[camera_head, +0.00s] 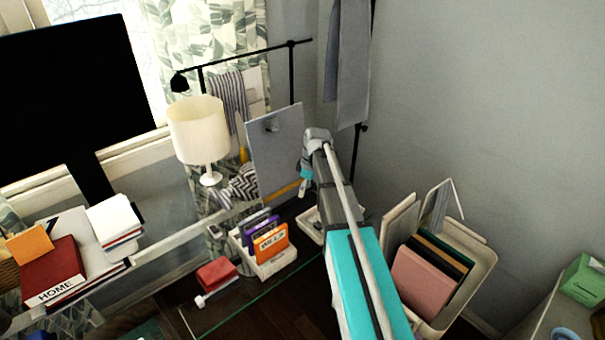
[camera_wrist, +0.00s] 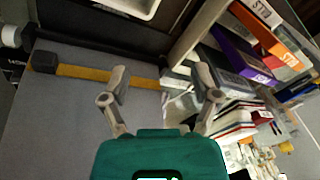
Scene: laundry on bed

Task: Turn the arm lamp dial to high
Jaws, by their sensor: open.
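A black arm with a small dark head (camera_head: 180,82), which looks like the arm lamp, stretches behind the white table lamp toward the wall. I cannot tell whether this is the dial. My gripper (camera_head: 303,187) hangs at the board's right side, partly hidden by my wrist. In the wrist view my gripper (camera_wrist: 161,86) is open and empty, its fingers in front of a yellow strip (camera_wrist: 90,73) on a grey surface. A black block (camera_wrist: 44,62) sits at the strip's left end.
A white table lamp (camera_head: 197,130) stands left of the board. A white tray of upright boxes (camera_head: 268,268) and a bin of folders (camera_head: 478,262) stand low, on either side of my arm. A large black screen (camera_head: 70,90) is far left.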

